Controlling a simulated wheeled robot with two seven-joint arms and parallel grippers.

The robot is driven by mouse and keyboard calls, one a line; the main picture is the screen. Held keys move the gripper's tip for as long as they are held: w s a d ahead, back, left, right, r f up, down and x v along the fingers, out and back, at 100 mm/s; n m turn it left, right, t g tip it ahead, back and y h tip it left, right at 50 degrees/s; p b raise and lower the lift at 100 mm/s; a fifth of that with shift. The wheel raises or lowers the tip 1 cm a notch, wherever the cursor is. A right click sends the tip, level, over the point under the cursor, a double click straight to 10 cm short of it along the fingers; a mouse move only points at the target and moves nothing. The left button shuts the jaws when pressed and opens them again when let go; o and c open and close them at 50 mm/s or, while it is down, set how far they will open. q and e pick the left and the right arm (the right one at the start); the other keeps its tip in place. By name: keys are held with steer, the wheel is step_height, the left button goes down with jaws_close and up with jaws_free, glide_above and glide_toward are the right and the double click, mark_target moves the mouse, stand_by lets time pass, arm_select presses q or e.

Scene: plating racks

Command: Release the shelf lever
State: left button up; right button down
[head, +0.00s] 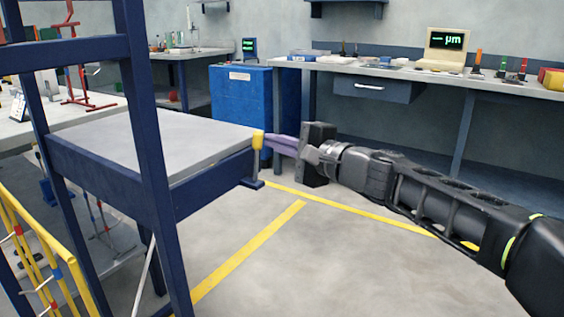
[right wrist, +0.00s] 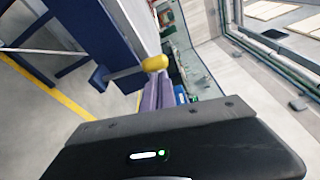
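The shelf lever has a yellow knob (head: 258,139) at the right front corner of a blue-framed shelf (head: 152,140) with a grey top. In the right wrist view the yellow knob (right wrist: 155,63) sits on a short rod that runs to a blue bracket (right wrist: 98,78). My right gripper (head: 270,142) reaches in from the right with its purple fingers pointing at the knob. The fingertips (right wrist: 158,80) lie close together, right at the knob; whether they touch it I cannot tell. No gap wide enough to hold the knob shows between them. My left gripper is out of view.
Blue uprights (head: 150,150) of the rack stand at the left, with a yellow railing (head: 35,255) in front. A blue cabinet (head: 240,108) and a long workbench (head: 400,72) stand behind. The floor with yellow lines (head: 250,250) is clear.

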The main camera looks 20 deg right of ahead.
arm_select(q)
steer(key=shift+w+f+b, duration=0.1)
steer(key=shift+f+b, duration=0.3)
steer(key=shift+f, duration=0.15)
arm_select(e)
steer(key=shift+s+a+r, duration=0.15)
steer(key=shift+s+a, duration=0.3)
steer(key=shift+a, duration=0.25)
